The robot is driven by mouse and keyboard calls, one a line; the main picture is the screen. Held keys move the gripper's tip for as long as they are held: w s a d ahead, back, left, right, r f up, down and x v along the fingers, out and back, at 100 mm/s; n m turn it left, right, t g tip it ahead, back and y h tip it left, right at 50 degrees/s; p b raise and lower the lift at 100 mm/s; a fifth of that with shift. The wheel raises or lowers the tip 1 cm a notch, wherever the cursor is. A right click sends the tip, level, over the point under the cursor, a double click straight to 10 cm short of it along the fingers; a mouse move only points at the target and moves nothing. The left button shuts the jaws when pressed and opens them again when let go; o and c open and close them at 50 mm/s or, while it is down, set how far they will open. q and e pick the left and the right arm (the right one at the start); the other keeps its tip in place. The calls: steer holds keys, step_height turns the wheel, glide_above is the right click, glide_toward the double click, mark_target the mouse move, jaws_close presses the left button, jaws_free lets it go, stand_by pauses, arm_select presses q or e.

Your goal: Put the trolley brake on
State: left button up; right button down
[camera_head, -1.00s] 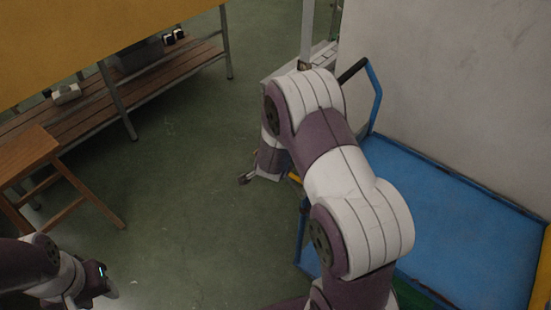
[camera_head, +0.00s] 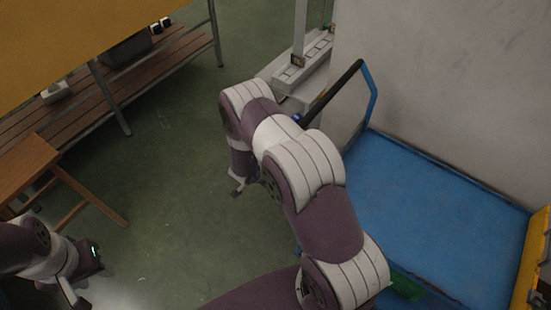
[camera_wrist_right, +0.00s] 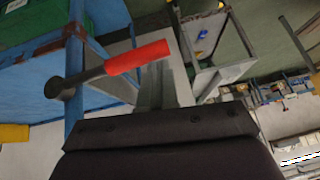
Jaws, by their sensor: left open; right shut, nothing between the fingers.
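The blue trolley (camera_head: 430,210) stands on the right in the head view, with a black-gripped handle (camera_head: 335,92) at its far end. In the right wrist view, a brake lever with a red grip (camera_wrist_right: 138,57) and a dark rod sticks out from a blue trolley post (camera_wrist_right: 74,85). My right gripper (camera_wrist_right: 158,88) is shut and empty, its fingers just below the red grip in that view; contact cannot be told. In the head view, my right arm hides the lever, and the right gripper (camera_head: 238,188) hangs over the floor. My left gripper (camera_head: 77,290) is open at lower left.
A wooden stool (camera_head: 30,165) and a slatted bench shelf (camera_head: 100,100) stand at left. A pale wall (camera_head: 440,80) rises behind the trolley. A yellow crate (camera_head: 533,260) is at the right edge. Green floor (camera_head: 170,190) is clear in the middle.

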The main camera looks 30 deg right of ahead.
steer(key=f+b, duration=0.1)
steer(key=f, duration=0.1)
steer(key=f+b, duration=0.1)
steer(key=f, duration=0.2)
steer(key=shift+w+a+b, duration=0.1)
steer(key=shift+w+b, duration=0.1)
steer(key=shift+b, duration=0.1)
arm_select(q)
step_height(320, 180, down, 4)
steer(key=shift+s+f+b, duration=0.1)
steer(key=shift+s+b, duration=0.05)
steer(key=shift+b, duration=0.35)
arm_select(e)
steer(key=shift+s+f, duration=0.25)
steer(key=shift+f, duration=0.45)
steer(key=shift+s+f, duration=0.1)
steer(key=shift+s, duration=0.1)
